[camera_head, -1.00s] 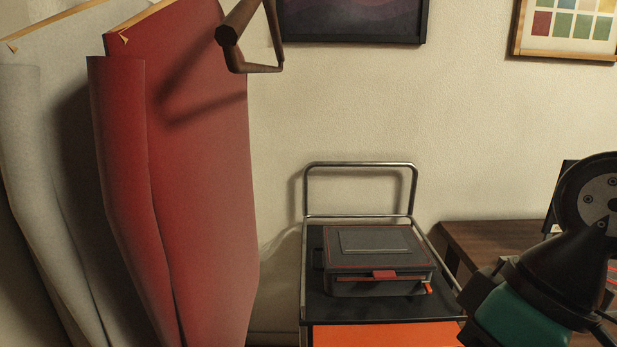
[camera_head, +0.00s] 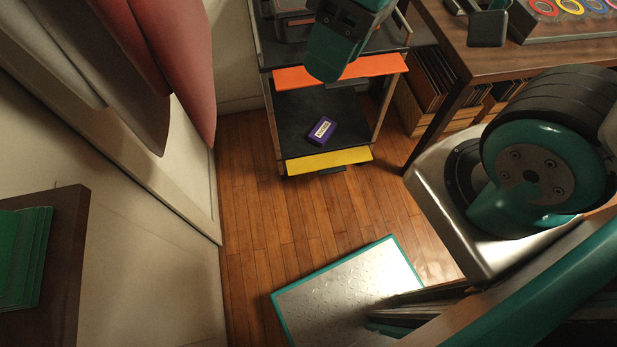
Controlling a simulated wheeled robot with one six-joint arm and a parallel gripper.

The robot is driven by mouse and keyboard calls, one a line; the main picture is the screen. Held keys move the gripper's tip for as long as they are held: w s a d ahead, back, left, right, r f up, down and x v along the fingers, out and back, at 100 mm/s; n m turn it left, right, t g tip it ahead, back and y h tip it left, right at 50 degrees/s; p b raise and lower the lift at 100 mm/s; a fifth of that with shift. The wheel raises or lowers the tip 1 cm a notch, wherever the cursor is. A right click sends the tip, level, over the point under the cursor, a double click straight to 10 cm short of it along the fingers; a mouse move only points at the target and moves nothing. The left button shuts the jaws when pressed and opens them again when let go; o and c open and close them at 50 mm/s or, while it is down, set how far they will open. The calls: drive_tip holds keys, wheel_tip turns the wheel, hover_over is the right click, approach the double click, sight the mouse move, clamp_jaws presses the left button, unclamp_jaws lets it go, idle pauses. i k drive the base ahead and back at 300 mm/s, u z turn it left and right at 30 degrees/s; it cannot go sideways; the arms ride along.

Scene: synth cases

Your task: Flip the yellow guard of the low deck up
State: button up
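The yellow guard (camera_head: 329,160) runs along the front edge of the cart's low black deck (camera_head: 296,111). It lies folded down and outward, not standing up as a lip. A small dark part shows under its front edge. The teal and dark end of my arm, which I take to be my gripper (camera_head: 335,55), is above and behind the yellow guard in the picture, in front of the upper deck. It is apart from the yellow guard. Its fingers cannot be made out.
A purple box (camera_head: 321,130) lies on the low deck near the guard. An orange guard (camera_head: 300,77) fronts the upper deck. A wooden table (camera_head: 470,62) stands right, red and grey hanging sheets (camera_head: 170,50) left. Wooden floor (camera_head: 300,225) before the cart is clear.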

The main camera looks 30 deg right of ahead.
sight(337, 161)
drive_tip(key=u, duration=0.75)
drive_tip(key=k, duration=1.05)
drive_tip(key=z, duration=1.55)
drive_tip(key=i, duration=0.5)
drive_tip(key=z, duration=0.05)
